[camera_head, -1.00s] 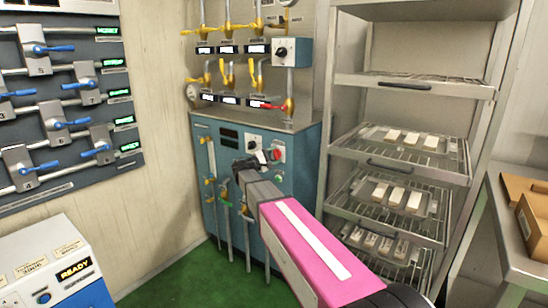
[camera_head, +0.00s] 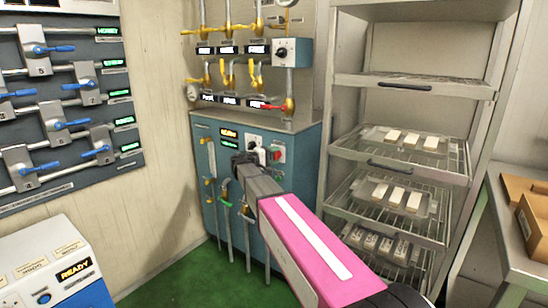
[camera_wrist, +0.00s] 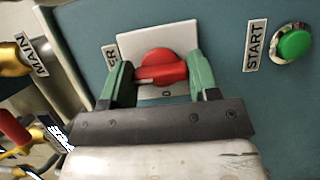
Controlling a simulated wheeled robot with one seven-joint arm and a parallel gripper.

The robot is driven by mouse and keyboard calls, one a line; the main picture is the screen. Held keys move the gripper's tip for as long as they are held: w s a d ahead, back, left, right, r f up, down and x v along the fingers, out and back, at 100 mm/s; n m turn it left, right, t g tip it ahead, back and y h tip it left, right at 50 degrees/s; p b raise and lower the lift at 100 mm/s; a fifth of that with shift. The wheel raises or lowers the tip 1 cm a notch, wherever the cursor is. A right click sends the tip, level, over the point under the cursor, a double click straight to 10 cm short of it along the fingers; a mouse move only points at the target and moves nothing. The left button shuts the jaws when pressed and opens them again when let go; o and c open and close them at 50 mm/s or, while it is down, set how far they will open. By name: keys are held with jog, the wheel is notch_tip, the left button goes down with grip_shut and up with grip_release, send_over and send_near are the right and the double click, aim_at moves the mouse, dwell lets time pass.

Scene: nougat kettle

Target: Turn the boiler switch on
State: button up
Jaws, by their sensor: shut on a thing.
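The boiler switch is a red rotary knob (camera_wrist: 163,66) on a white plate, with a partly hidden label ending in "ER" beside it. A "0" mark shows below the knob in the wrist view. My gripper (camera_wrist: 160,80) has its green fingers on either side of the knob and is shut on it. In the head view the knob (camera_head: 278,154) shows on the front of the blue-green boiler cabinet (camera_head: 300,165), with my wrist just left of it. The exact contact of the fingertips is partly hidden.
A green START button (camera_wrist: 296,45) sits close to the switch. A yellow valve (camera_wrist: 12,55) is near the MAIN label. A wire rack (camera_head: 400,160) with trays stands right of the cabinet. A blue-handled valve panel (camera_head: 60,100) hangs at left.

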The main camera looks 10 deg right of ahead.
jog(key=o, duration=0.9)
jog(key=v, duration=1)
jog(key=shift+s+a, duration=0.2)
jog(key=shift+a, duration=0.1)
jog(key=shift+f, duration=0.1)
